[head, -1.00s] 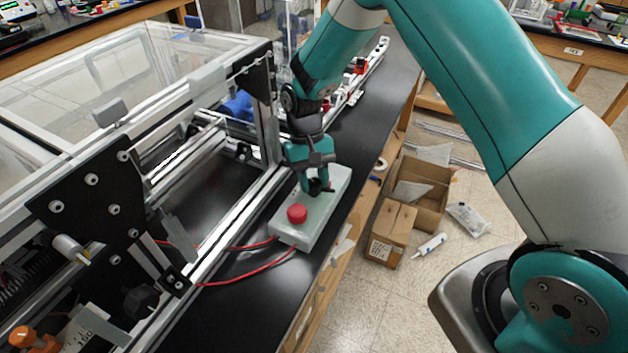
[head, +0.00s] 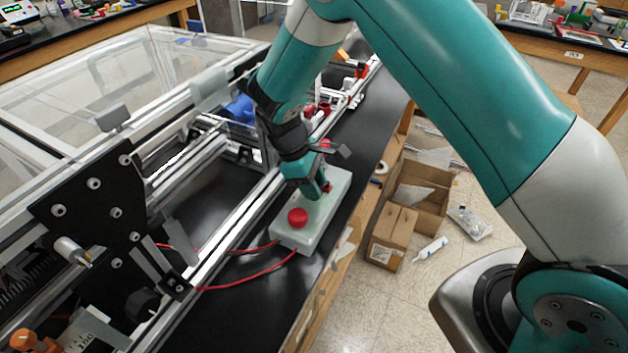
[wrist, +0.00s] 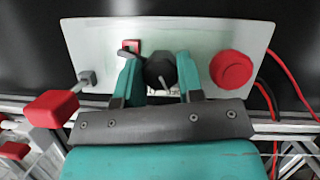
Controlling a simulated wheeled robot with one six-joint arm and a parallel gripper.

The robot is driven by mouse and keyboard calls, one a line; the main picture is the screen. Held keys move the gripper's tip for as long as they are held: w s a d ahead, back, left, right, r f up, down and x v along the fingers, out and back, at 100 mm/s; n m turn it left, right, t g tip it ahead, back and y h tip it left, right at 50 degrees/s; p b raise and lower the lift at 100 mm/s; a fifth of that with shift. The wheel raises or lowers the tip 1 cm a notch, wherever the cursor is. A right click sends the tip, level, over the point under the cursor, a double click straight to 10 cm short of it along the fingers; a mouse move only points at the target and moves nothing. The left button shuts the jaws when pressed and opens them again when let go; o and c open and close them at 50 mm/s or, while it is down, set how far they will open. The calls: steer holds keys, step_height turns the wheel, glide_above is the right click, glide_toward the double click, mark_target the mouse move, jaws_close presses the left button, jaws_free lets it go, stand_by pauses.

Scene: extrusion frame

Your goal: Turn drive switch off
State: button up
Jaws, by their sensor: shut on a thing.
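A pale control box (head: 327,208) lies on the black bench top beside the metal frame. The wrist view shows the same box (wrist: 92,42) from above. A black rotary knob (wrist: 160,70) stands on the box; I take it to be the drive switch. My gripper (wrist: 160,78) has its two teal fingers on either side of the knob and is shut on it. In the head view my gripper (head: 314,192) comes down on the box and hides the knob. The knob's markings are mostly covered by the fingers.
A round red button (head: 297,216) sits on the box close to my gripper. A small red switch (wrist: 130,46) and a red-ended lever (wrist: 50,108) show on the other side. Red cables (head: 250,281) leave the box. The aluminium frame (head: 215,240) runs alongside.

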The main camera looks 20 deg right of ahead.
steer(key=shift+n+t+h+p, duration=0.45)
steer(key=shift+n+t, duration=0.25)
steer(key=shift+n, duration=1.1)
steer(key=o, duration=0.9)
steer(key=shift+r, duration=0.1)
step_height(320, 180, up, 20)
steer(key=shift+f+b, duration=0.1)
steer(key=shift+b, duration=1)
